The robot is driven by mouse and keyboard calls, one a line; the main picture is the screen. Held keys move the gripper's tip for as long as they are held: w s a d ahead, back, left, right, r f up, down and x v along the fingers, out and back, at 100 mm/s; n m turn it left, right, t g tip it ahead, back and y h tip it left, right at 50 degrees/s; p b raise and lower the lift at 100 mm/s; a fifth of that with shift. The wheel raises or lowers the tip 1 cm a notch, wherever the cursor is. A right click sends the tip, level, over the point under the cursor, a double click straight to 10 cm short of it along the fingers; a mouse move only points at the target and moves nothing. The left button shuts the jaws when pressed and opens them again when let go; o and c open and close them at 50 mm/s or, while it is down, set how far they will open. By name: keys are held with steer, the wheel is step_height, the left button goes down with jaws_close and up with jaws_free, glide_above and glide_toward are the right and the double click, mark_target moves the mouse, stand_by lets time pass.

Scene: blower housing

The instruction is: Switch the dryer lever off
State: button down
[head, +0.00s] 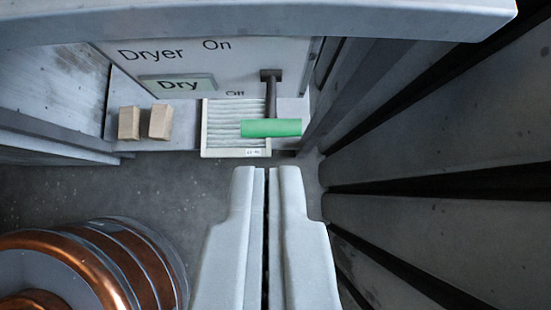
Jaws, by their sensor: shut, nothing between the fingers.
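The dryer lever is a dark bar with a green handle (271,128). It hangs from a dark pivot on the white dryer panel (235,75). The panel reads "Dryer", with "On" above the pivot and "Off" at lower left of it. The handle points down, on the "Off" side, below that word. A green sign (178,84) on the panel reads "Dry". My gripper (267,172) is shut and empty. In the picture its fingertips are just below the green handle, with a visible gap between them.
Two tan blocks (145,123) sit on a ledge left of the lever. A pale ribbed filter panel (225,130) is behind the handle. Copper and grey rolls (95,265) stand at lower left. Dark-gapped grey wall panels (440,220) close in on the right.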

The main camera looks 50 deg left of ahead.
glide_above(270, 133)
step_height(270, 133, down, 7)
steer(key=f, duration=0.2)
steer(key=shift+s+d+f, duration=0.35)
steer(key=shift+f, duration=0.45)
steer(key=shift+d, duration=0.1)
steer(key=shift+s+d+f+y, duration=0.15)
steer(key=shift+f+y, duration=0.1)
steer(key=shift+y, duration=0.05)
steer(key=shift+s+d+f+t+y, duration=0.2)
steer(key=shift+d+f+t+y, duration=0.1)
steer(key=shift+f+t+y, duration=0.15)
step_height(270, 133, down, 11)
steer(key=d+t+y, duration=0.1)
steer(key=t+y, duration=0.1)
steer(key=y, duration=0.1)
steer(key=shift+s+t, duration=0.35)
steer(key=shift+s, duration=0.05)
stand_by(0.3)
